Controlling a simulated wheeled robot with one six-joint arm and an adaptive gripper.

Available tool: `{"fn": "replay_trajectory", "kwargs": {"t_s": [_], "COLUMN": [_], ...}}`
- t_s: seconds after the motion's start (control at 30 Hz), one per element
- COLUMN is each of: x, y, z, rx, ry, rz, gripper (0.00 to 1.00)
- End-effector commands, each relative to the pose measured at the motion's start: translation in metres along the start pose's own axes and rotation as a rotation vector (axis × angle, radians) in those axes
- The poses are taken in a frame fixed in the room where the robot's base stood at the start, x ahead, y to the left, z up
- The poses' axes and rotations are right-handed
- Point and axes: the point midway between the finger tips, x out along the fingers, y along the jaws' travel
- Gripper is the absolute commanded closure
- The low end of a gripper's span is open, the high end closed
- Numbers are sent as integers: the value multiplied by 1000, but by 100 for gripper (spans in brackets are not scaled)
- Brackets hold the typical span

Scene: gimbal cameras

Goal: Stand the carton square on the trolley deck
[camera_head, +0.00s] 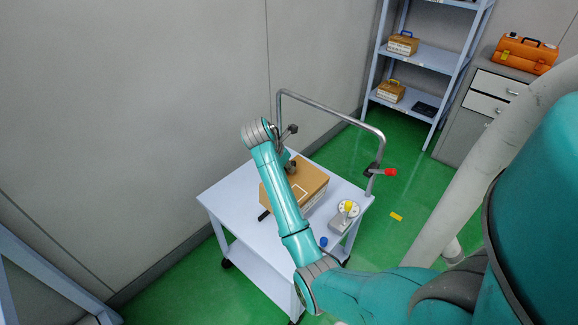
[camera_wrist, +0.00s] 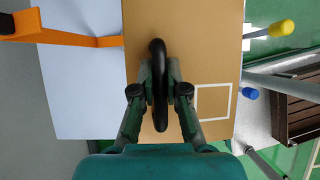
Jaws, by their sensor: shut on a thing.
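The brown carton (camera_head: 312,182) is over the pale trolley deck (camera_head: 225,197), partly hidden behind my arm in the head view. In the wrist view the carton's top (camera_wrist: 200,45) carries a black handle (camera_wrist: 158,70) and a white square outline. My gripper (camera_wrist: 159,92) is shut on that handle, one finger on each side. In the head view my gripper (camera_head: 289,165) is at the carton's top. The carton's sides look nearly parallel to the deck's edge in the wrist view (camera_wrist: 75,90). I cannot tell whether its underside touches the deck.
A grey device with a yellow knob (camera_head: 347,209) stands on the deck right of the carton. A blue knob (camera_head: 323,242) is near the front edge. The trolley's rail (camera_head: 335,112) has a red grip (camera_head: 390,172). An orange bar (camera_wrist: 60,38) crosses the wrist view's left. Shelves stand behind.

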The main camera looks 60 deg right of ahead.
Motion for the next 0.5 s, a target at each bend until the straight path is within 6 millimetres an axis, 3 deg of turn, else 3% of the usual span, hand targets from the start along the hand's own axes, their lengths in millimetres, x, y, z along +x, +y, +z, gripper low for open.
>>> {"fn": "replay_trajectory", "kwargs": {"t_s": [0.5], "x": [-2], "y": [2], "z": [1], "rx": [-53], "ry": [0], "rz": [-90], "gripper": [100]}}
